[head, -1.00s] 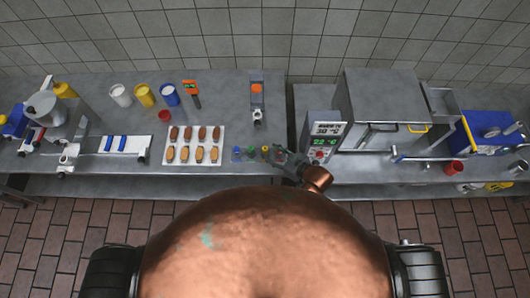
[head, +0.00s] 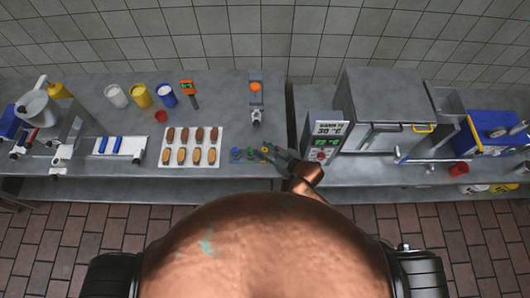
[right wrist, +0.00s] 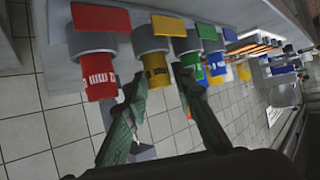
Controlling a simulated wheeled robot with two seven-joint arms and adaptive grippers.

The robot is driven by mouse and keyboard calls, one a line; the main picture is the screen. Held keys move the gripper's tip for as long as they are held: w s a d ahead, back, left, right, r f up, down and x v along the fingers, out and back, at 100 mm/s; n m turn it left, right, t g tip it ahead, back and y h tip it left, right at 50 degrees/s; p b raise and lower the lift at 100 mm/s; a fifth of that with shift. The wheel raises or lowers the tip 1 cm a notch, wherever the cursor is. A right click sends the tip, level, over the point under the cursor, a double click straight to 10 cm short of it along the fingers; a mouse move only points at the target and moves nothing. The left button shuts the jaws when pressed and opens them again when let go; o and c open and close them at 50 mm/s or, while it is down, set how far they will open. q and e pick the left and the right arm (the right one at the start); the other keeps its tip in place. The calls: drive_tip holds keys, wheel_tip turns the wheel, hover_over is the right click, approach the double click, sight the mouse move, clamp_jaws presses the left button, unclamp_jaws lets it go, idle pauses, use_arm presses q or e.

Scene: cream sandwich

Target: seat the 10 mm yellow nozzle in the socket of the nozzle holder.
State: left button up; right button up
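The yellow nozzle (right wrist: 156,68) stands in a row of coloured nozzles in the right wrist view, between the red and green ones. In the head view it is a small yellow spot (head: 264,147), partly covered by my right gripper (head: 270,152). In the right wrist view that gripper (right wrist: 158,88) is open, one finger on each side of the yellow nozzle's lower part; I see a gap and cannot tell of any contact. A grey stand with an orange part (head: 256,92) behind the row appears to be the nozzle holder; its socket is too small to make out. My left gripper is not in view.
The red nozzle (right wrist: 98,75) and green nozzle (right wrist: 190,62) stand close on either side, with a blue nozzle (right wrist: 216,60) beyond. A tray of pastries (head: 193,162) lies left of the row. A display box (head: 322,140) stands to the right.

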clamp_jaws()
